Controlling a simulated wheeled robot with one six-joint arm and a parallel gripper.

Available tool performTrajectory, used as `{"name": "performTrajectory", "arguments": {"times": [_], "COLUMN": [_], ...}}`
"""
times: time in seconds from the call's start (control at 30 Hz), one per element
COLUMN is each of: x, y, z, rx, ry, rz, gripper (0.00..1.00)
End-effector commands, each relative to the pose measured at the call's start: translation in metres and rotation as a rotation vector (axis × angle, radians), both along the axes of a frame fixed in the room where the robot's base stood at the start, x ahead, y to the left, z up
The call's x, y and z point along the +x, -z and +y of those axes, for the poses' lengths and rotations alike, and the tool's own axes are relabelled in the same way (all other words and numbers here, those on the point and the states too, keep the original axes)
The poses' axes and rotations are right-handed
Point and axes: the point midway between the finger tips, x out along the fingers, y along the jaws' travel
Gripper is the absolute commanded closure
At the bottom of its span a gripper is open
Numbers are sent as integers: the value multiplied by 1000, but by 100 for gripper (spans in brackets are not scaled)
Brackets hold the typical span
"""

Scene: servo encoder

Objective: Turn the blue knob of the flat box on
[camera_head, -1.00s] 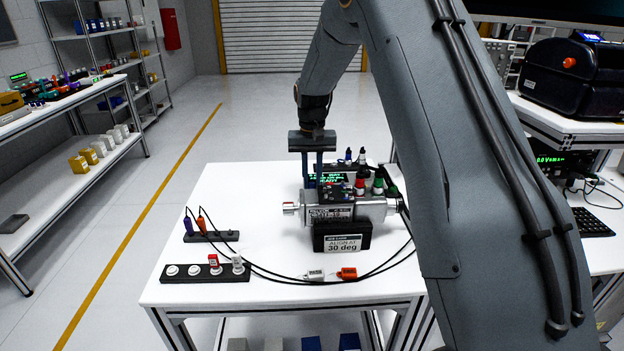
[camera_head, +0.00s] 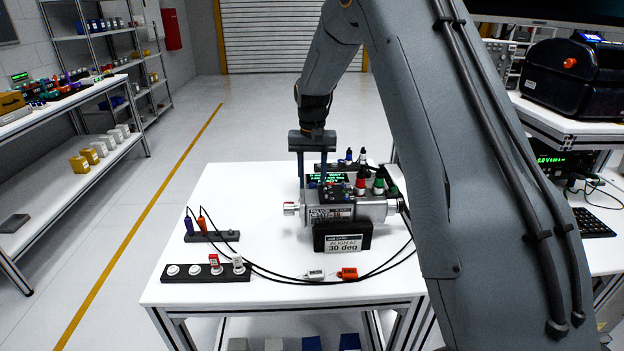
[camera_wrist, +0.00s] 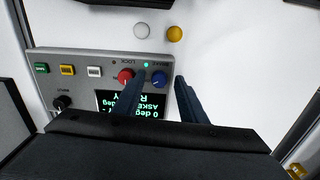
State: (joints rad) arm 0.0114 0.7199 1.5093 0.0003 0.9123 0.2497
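The flat grey box (camera_wrist: 110,92) fills the middle left of the wrist view, with a dark display (camera_wrist: 125,104) of green text. The blue knob (camera_wrist: 158,79) sits at its right end, beside the red knob (camera_wrist: 126,77); a green light glows between them. My gripper (camera_wrist: 161,75) is open, its two fingers spread either side of the blue knob with gaps visible. Whether the fingers touch the knob's height is unclear. In the head view my gripper (camera_head: 311,184) points down behind the silver motor (camera_head: 372,209); the blue knob is hidden there.
A black sign (camera_head: 342,238) reading "ALIGN AT 30 deg" stands before the motor. Red and green plugs stand on the motor, close right of my fingers. A plug strip (camera_head: 205,276) and loose cables lie at the front left. The table's left back is clear.

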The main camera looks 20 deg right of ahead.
Motion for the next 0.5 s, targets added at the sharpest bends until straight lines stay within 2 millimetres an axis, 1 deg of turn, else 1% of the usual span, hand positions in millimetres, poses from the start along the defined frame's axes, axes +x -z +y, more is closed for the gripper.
{"name": "performTrajectory", "arguments": {"times": [0.07, 0.17, 0.4, 0.5], "x": [0, 1, 1, 1], "y": [-3, -13, -52, -65], "z": [0, 0, 1, 1], "rx": [0, 0, 0, 0], "ry": [0, 0, 0, -1], "rz": [-1, -4, -4, -3], "gripper": [62, 62, 62, 62]}}
